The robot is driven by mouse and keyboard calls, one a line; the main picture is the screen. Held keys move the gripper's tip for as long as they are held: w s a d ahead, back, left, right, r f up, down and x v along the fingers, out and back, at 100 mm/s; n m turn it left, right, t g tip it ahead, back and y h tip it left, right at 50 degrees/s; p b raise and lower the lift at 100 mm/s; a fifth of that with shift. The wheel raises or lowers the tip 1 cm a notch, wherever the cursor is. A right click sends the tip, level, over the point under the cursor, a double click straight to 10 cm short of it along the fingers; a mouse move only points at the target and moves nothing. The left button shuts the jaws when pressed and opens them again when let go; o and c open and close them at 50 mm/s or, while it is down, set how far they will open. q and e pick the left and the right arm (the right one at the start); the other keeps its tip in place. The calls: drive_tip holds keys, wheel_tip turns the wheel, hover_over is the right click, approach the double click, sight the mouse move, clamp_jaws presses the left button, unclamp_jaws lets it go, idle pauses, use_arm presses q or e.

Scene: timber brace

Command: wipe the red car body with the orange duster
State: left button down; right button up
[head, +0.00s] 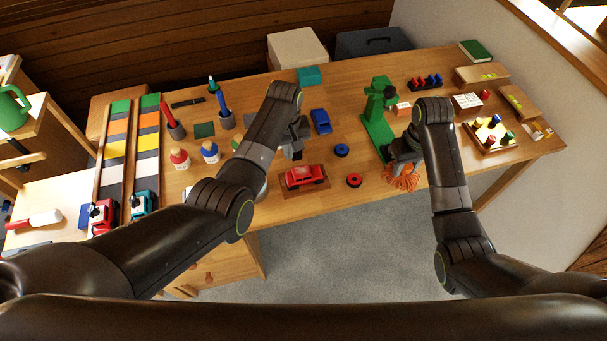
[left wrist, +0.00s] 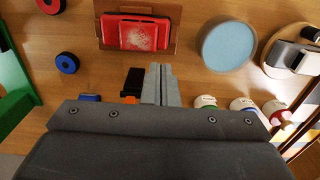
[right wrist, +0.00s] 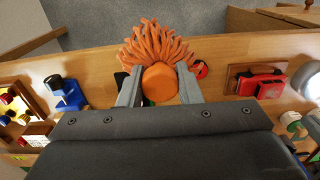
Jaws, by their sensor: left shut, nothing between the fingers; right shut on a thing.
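The red car body (head: 305,175) sits on a brown board (head: 318,187) near the table's front edge. The left wrist view shows a pale, dusty-looking patch on the car body (left wrist: 137,35). My left gripper (head: 295,152) is shut and empty, just behind the car body in the head view. My right gripper (head: 404,162) is shut on the orange duster (head: 401,180), right of the car body and apart from it. In the right wrist view, the duster's round orange end (right wrist: 160,86) is between the fingers and its strands (right wrist: 158,45) fan out beyond.
A blue-hub wheel (head: 342,150) and a red-hub wheel (head: 354,180) lie right of the car body. A green press (head: 378,125) stands behind the duster. A blue car body (head: 321,121) lies further back. Glue bottles (head: 210,152) stand to the left.

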use_arm(q)
wheel_tip(320, 180, up, 11)
drive_tip(key=b, duration=0.1)
drive_tip(key=shift+r, duration=0.15)
use_arm(e)
drive_tip(key=shift+f, duration=0.5)
